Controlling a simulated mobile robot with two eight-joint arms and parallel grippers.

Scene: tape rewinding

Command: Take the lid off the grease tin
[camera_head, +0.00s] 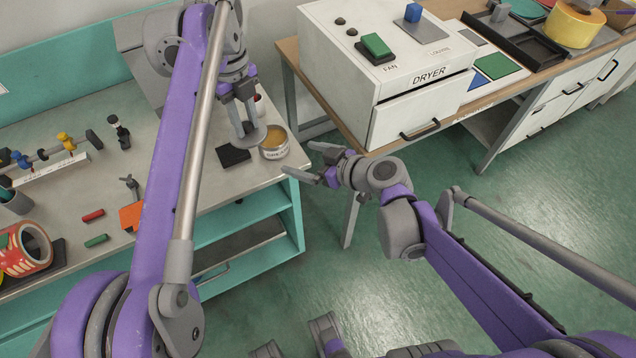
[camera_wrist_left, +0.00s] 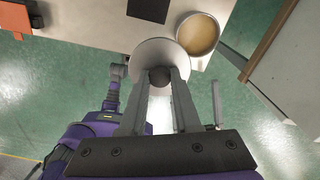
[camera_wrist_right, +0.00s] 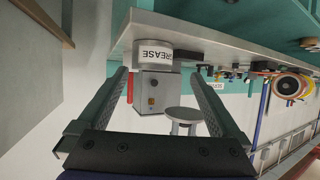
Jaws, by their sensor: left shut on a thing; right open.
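The grease tin (camera_head: 274,147) stands at the right end of the left bench, with its mouth open and tan grease showing. The left wrist view shows the open tin (camera_wrist_left: 198,34) beside the lid. My left gripper (camera_head: 246,128) is shut on the knob of the round grey lid (camera_wrist_left: 150,52). It holds the lid above the bench, to the left of the tin in the head view and clear of it. My right gripper (camera_head: 309,161) is open and empty, off the bench's right end. The right wrist view, upside down, shows the labelled tin (camera_wrist_right: 153,52) and the raised lid (camera_wrist_right: 184,113).
A black square pad (camera_head: 233,155) lies left of the tin. An orange piece (camera_head: 131,216), a red block and a green block lie further left. The white dryer (camera_head: 390,70) stands on a wooden bench to the right. A floor gap separates the benches.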

